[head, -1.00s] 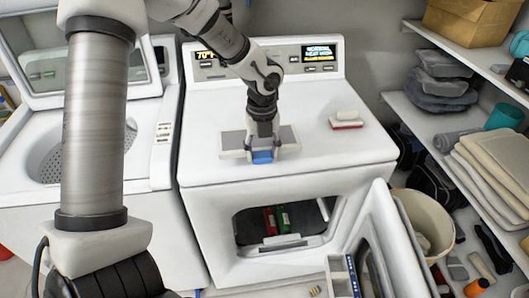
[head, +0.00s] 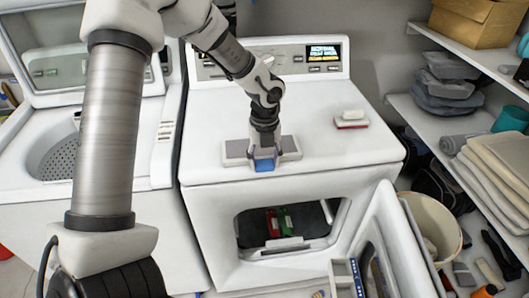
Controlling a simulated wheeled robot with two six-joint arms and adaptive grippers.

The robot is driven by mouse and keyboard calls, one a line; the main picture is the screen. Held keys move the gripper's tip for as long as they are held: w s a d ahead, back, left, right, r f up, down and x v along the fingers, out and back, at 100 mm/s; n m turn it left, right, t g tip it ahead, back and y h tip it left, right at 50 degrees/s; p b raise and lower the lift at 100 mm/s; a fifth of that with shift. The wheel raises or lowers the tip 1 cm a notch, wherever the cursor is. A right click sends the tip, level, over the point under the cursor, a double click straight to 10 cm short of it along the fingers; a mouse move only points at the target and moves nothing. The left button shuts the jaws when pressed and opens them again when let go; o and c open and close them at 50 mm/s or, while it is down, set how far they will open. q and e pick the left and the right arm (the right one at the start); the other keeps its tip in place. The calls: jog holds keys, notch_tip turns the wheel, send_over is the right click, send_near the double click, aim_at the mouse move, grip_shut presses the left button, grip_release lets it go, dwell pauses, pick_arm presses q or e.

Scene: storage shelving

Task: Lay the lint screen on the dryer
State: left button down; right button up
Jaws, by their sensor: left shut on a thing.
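The white dryer (head: 345,150) stands in the middle with its front door hanging open. The lint screen (head: 289,147) is a flat grey panel with a pale frame and a blue part (head: 264,164) at its front. It is at the front of the dryer's top; I cannot tell whether it rests fully on the surface. My left gripper (head: 264,156) points down over its middle and is shut on it, hiding its centre. My right gripper is not in view.
A brush with a red base (head: 351,120) lies on the dryer top to the right. The open washer (head: 60,150) stands at the left. Shelves at the right hold folded towels (head: 495,175). A pale bucket (head: 440,215) stands by the open dryer door (head: 400,235). The dryer top's right side is mostly clear.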

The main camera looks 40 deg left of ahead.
pick_arm(q)
jog(key=shift+c, duration=1.6)
grip_release()
notch_tip(320, 180, up, 12)
